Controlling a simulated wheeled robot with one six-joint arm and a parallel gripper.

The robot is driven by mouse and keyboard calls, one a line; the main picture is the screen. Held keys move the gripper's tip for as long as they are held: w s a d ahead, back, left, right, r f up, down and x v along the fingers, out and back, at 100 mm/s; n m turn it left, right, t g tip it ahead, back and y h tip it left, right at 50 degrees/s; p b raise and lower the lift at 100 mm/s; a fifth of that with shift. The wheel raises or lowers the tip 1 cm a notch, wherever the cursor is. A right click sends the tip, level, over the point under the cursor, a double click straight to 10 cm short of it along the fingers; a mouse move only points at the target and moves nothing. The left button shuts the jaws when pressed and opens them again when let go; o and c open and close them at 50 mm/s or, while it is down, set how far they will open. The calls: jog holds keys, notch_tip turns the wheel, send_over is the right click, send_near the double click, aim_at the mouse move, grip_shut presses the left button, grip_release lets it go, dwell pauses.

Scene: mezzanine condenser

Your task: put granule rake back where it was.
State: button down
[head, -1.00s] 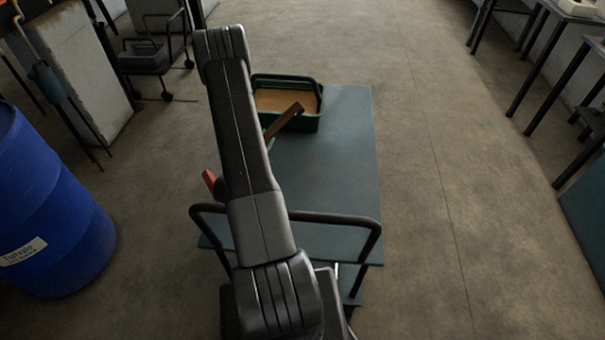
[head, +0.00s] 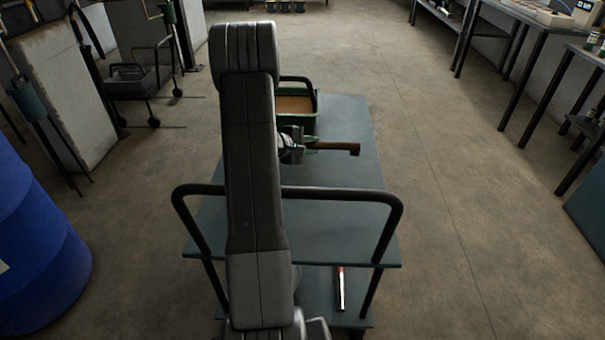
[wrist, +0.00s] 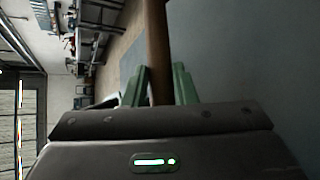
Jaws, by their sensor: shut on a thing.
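The granule rake's brown handle (head: 338,148) sticks out to the right of my gripper (head: 305,146) in the head view, above the blue-grey cart top. My gripper is shut on it. In the wrist view the handle (wrist: 157,45) passes between the green fingertips (wrist: 158,86) and runs up out of the picture. The rake's other end is hidden behind my arm in the head view. A green tray (head: 306,124) with brown granules stands at the far end of the cart, partly hidden by my arm.
The cart's top (head: 345,115) has free room on its right side. Its dark push rail (head: 345,193) is at the near end. A red and white tool (head: 340,290) lies on the lower shelf. A blue barrel (head: 40,240) stands at left; benches (head: 540,20) line the right.

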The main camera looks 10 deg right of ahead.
notch_tip(320, 180, down, 8)
jog(key=shift+r, duration=0.1)
jog(key=shift+b, duration=0.4)
jog(key=c, duration=1.5)
grip_release()
jog(key=shift+o, duration=0.2)
jog(key=shift+a, duration=0.1)
jog(key=v, duration=1.1)
jog(key=shift+s+a+r+p, duration=0.15)
jog(key=shift+a+r+p, duration=0.05)
jog(key=shift+a+p, duration=0.15)
